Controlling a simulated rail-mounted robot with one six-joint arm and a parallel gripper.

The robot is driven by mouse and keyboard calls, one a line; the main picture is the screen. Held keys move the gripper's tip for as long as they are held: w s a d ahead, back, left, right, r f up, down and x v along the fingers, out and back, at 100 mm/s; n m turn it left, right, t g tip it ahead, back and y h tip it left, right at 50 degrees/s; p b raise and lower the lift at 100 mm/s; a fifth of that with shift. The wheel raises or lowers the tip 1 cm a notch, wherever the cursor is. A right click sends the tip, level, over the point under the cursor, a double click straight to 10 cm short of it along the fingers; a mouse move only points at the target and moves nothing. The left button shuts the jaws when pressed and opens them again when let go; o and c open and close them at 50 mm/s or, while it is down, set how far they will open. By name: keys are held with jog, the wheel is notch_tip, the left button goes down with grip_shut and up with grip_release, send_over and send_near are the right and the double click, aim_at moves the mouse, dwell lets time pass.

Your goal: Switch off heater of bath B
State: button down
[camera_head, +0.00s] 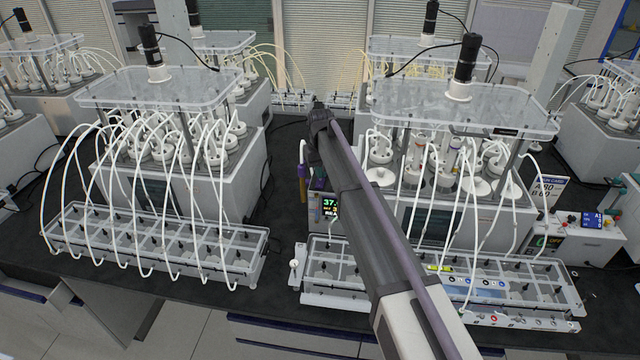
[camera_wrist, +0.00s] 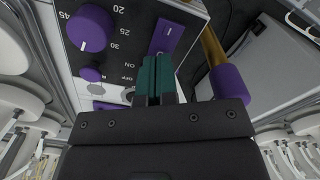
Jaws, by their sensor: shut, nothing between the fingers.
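The heater control panel (camera_wrist: 120,55) fills the upper middle of the wrist view. It has a purple dial (camera_wrist: 90,28) with numbers around it, a smaller purple knob (camera_wrist: 90,74) and ON and OFF marks. A purple rocker switch (camera_wrist: 166,36) sits right of the dial. My gripper (camera_wrist: 157,62) is shut and empty, its green fingertips just below the rocker switch; I cannot tell whether they touch it. In the head view the heater's lit display (camera_head: 329,207) shows beside my arm, which hides part of the unit.
A purple-handled brass rod (camera_wrist: 230,84) stands close right of the fingers. In the head view, reactor baths stand left (camera_head: 185,175) and right (camera_head: 480,210), with tubed trays (camera_head: 150,245) in front. Another control box (camera_head: 575,245) and a printed card (camera_head: 549,190) are far right.

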jog(key=shift+f+b, duration=0.55)
jog(key=shift+f, duration=0.05)
jog(key=shift+s+r, duration=0.1)
notch_tip(320, 180, up, 7)
jog(key=p, duration=0.7)
jog(key=s+d+f+m+b, duration=0.1)
jog(key=s+d+f+b, duration=0.4)
jog(key=s+d, duration=0.3)
jog(key=s+d+f+m+b, duration=0.2)
jog(key=s+d+f+b, duration=0.4)
jog(key=s, duration=1)
jog(key=s+d+f+m+b, duration=0.2)
jog(key=s+d+f+b, duration=0.4)
jog(key=s+d, duration=0.4)
jog(key=s, duration=0.3)
